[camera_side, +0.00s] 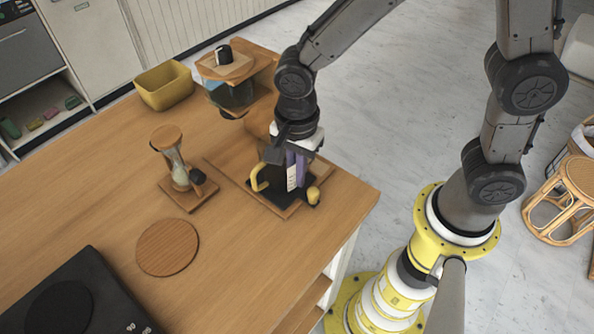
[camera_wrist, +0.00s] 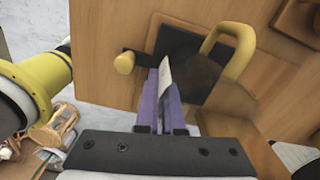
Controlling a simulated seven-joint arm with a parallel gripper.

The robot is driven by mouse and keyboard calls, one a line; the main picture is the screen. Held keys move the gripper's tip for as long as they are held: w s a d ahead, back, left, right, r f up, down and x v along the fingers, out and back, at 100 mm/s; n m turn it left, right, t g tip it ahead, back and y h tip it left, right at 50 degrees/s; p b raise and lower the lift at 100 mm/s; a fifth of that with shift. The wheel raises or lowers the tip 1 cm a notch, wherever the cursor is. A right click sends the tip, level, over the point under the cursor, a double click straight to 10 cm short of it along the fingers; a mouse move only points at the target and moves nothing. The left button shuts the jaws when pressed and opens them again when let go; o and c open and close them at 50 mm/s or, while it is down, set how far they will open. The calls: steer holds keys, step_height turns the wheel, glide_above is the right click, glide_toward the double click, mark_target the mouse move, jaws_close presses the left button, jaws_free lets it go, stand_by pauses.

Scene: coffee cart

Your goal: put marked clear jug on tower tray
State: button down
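The clear jug (camera_wrist: 203,82) looks dark and see-through, with a yellow handle and a white marking strip; in the side view its yellow handle (camera_side: 258,178) and white strip (camera_side: 292,176) show. It is upright at the black pad of the tower's wooden tray (camera_side: 222,171); I cannot tell whether its bottom touches the pad. My gripper (camera_side: 294,165) points down over the jug. Its purple fingers (camera_wrist: 165,104) are close together on the jug's wall at the strip, opposite the handle. My wrist hides part of the jug and tower.
The wooden tower top (camera_side: 236,64) with a glass vessel rises behind my gripper. A yellow knob (camera_side: 313,195) sits at the tray's front right. A glass timer-like stand (camera_side: 177,165), round wooden mat (camera_side: 167,247), yellow bin (camera_side: 165,86) and black appliance (camera_side: 75,295) stand to the left.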

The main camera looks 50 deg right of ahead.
steer(key=shift+f, duration=0.15)
steer(key=c, duration=1.5)
jaws_free()
steer(key=o, duration=0.5)
steer(key=shift+c, duration=0.2)
step_height(320, 180, up, 12)
steer(key=shift+r, duration=0.2)
steer(key=s+d+r+n+t, duration=0.3)
steer(key=s+d+n+t, duration=0.2)
steer(key=s+d+n, duration=0.7)
steer(key=shift+d+n+t, duration=0.3)
steer(key=shift+d+n, duration=1.6)
steer(key=shift+d, duration=0.05)
